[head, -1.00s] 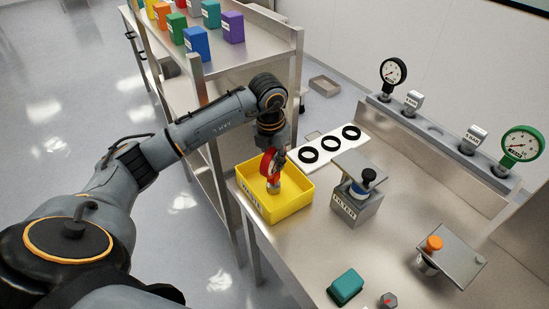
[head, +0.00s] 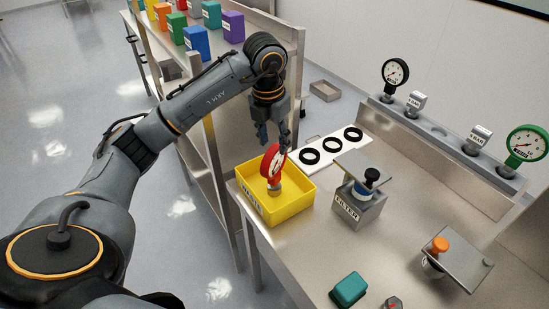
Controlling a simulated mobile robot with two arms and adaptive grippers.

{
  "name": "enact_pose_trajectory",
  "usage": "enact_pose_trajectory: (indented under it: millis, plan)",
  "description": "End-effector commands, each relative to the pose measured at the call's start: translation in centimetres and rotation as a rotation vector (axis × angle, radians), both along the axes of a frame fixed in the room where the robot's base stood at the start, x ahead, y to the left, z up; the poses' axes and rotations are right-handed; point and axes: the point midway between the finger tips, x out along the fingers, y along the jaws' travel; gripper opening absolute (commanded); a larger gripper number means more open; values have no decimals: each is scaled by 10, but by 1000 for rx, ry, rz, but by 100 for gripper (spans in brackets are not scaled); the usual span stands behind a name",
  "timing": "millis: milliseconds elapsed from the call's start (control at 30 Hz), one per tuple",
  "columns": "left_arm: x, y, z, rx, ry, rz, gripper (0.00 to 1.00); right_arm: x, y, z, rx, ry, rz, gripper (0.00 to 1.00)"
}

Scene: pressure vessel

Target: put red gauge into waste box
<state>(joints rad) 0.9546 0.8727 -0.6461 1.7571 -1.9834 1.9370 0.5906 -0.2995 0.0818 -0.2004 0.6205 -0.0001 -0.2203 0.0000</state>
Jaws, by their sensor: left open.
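The red gauge (head: 273,165) stands in the yellow waste box (head: 292,207), with its round red head up and its metal stem down inside the box. It looks slightly tilted. The waste box sits at the left corner of the steel table. My left gripper (head: 272,141) is above the gauge with its fingers pointing down. It is open and looks empty. The fingers appear apart from the gauge, just above and behind its head. My right gripper is not in view.
A white plate with black rings (head: 331,147) lies behind the box, and a filter block (head: 358,205) stands to its right. A rail (head: 450,145) at the back holds a black gauge (head: 395,73) and a green gauge (head: 526,145). A shelf with coloured boxes (head: 196,42) stands behind my left arm.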

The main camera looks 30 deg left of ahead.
Motion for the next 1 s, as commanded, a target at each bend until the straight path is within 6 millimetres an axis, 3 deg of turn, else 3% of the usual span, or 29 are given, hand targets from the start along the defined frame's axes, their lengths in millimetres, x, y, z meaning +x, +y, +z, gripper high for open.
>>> enact_pose_trajectory:
  millis: [133,300,1000]
  plan:
    - [-2,1,26,2,-3,2,43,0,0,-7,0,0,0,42]
    - [-4,0,40,0,-1,1,43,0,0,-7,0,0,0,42]
    - [-5,0,43,0,1,1,43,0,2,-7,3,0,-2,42]
